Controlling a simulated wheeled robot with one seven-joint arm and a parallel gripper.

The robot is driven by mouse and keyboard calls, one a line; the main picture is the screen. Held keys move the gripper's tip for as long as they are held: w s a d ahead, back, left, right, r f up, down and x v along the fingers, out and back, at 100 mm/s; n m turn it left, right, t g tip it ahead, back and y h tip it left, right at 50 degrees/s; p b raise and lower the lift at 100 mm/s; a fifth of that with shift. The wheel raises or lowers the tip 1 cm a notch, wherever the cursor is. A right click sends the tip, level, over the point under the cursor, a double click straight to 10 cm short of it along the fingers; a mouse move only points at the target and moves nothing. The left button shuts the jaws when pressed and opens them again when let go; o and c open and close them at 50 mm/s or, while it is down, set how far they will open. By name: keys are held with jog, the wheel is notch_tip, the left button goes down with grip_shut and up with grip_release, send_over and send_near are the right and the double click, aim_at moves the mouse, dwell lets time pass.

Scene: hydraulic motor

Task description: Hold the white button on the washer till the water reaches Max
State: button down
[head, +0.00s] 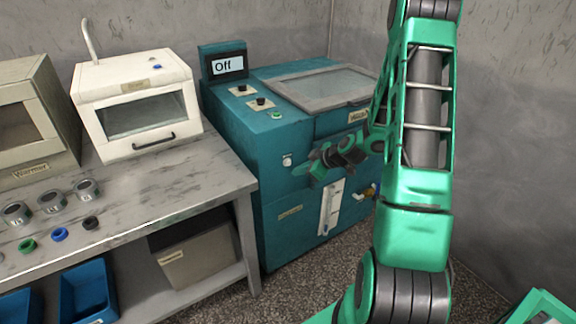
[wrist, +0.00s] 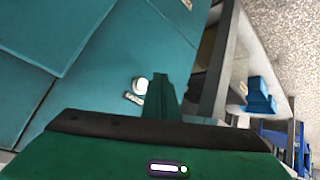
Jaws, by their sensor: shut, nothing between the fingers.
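The washer (head: 226,150) is a teal cabinet with a hinged window lid on top and a small display (head: 227,66) reading "Off". The white button (head: 287,160) is on its front face, upper left. In the wrist view the white button (wrist: 140,84) shows just left of my gripper (wrist: 160,80), whose fingers are shut with nothing between them. In the head view my gripper (head: 308,170) is close in front of the washer, a little right of the button. I cannot tell any contact. A vertical level gauge (head: 330,206) is on the front; its water level is too small to read.
A grey workbench (head: 170,187) stands left of the washer, carrying a white box with a window (head: 135,105), a warmer (head: 32,118) and several small cups and rings. A green crate (head: 540,308) is at the bottom right.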

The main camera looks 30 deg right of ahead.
aim_at(288, 163)
jog(key=shift+w, duration=1.05)
jog(key=shift+w, duration=0.1)
dwell(1.3)
jog(key=shift+w, duration=0.25)
jog(key=shift+w, duration=0.4)
dwell(4.9)
